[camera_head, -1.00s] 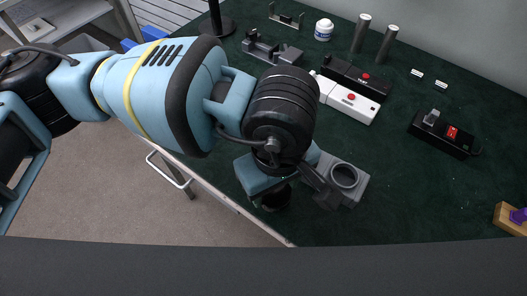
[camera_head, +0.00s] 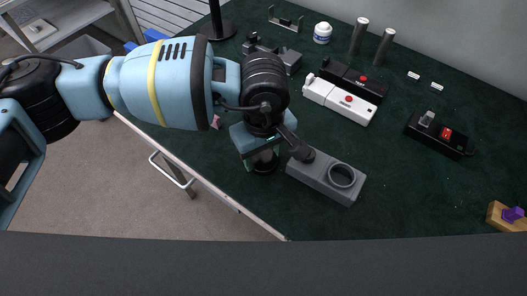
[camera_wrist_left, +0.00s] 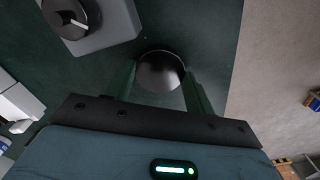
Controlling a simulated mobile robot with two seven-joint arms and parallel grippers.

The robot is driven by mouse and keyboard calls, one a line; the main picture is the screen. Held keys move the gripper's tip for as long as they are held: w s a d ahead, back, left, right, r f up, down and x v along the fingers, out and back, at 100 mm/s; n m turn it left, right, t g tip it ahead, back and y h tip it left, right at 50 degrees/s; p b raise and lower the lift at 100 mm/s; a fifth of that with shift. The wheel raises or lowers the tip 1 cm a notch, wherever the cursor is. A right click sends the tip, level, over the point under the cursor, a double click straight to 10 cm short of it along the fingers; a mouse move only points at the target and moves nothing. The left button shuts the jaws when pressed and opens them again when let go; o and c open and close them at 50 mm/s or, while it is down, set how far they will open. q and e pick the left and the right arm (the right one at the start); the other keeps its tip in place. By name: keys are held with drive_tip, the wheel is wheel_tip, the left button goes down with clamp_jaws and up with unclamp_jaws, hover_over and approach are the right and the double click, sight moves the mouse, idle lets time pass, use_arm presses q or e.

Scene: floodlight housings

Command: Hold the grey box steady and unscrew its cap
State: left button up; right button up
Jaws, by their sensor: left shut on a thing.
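The grey box (camera_head: 322,180) lies on the dark green table near its front edge. My right gripper is not in view.
A black switch box (camera_head: 437,135) is farther right. Several other parts stand at the back.

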sight(264, 160)
use_arm(q)
drive_tip(key=shift+f, duration=0.2)
drive_tip(key=shift+f, duration=0.2)
drive_tip(key=o, duration=1.1)
drive_tip(key=shift+r, duration=0.1)
drive_tip(key=shift+r, duration=0.1)
drive_tip(key=shift+r, duration=0.3)
wheel_tip(264, 160, up, 12)
drive_tip(key=shift+f+b, duration=0.25)
drive_tip(key=shift+b, duration=0.1)
